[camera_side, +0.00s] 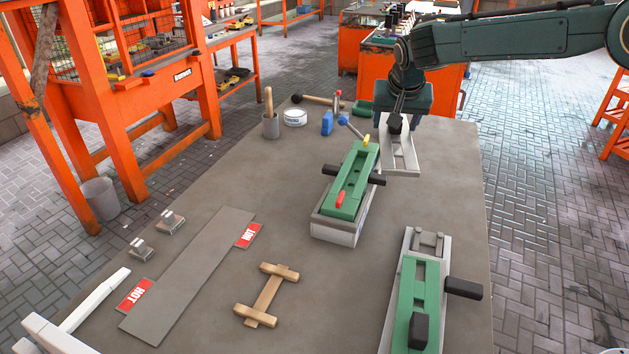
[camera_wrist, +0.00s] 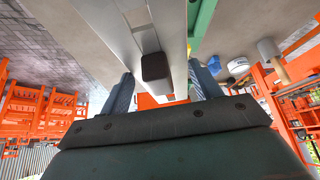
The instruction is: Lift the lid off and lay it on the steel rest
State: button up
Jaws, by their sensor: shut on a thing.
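My gripper (camera_wrist: 160,72) is shut at the back right of the table. In the wrist view its two fingers stand on either side of a long pale grey piece, which I take as the lid (camera_wrist: 117,30); a black block (camera_wrist: 155,66) shows between them. In the side view the pale grey piece (camera_side: 401,160) lies low, below my gripper (camera_side: 396,128); the arm hides its far end. I cannot tell whether it is raised, or where lid and steel rest part. A grey box (camera_side: 334,232) with a green top (camera_side: 350,190) stands to its left.
Another green-topped piece (camera_side: 407,290) with black handles lies at front right. A grey plate (camera_side: 190,275) with red HOT signs lies at left. The table's centre front is clear.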

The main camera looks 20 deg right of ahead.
jog(key=w+a+m+h, duration=0.1)
jog(key=w+a+m, duration=0.1)
jog(key=a, duration=0.5)
jog(key=shift+w+g, duration=0.3)
jog(key=shift+w, duration=0.4)
jog(key=shift+a+f, duration=0.1)
jog(key=shift+f, duration=3.4)
jog(key=shift+f, duration=1.85)
dwell(0.5)
jog(key=o, duration=1.7)
jog(key=shift+f, duration=0.1)
